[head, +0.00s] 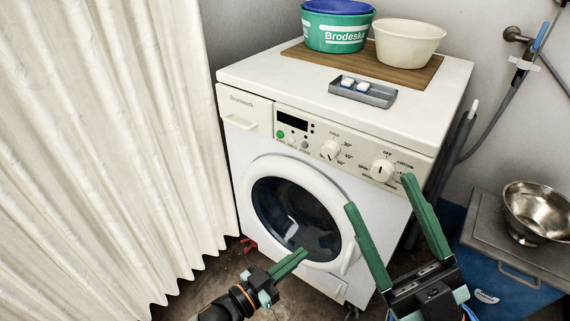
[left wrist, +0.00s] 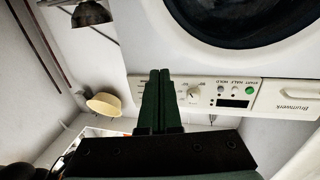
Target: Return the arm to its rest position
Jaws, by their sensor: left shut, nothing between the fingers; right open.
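My left gripper (head: 288,264) is low in front of the washing machine (head: 355,220), near the lower part of its round door (head: 335,257). Its green fingers are together with nothing between them; they also show in the left wrist view (left wrist: 159,85). My right gripper (head: 380,225) is at the lower right in the head view, in front of the machine's right side. Its two green fingers are spread wide and empty, pointing up. The washing machine's door appears closed, with a dark window. The left wrist view shows the machine upside down, with its control panel (left wrist: 225,93).
On the machine stand a wooden board (head: 385,70), green and blue basins (head: 336,33), a cream basin (head: 408,42) and a grey tray (head: 362,92) with white tablets. A white curtain (head: 110,130) hangs left. A metal bowl (head: 535,212) sits on a blue box at right.

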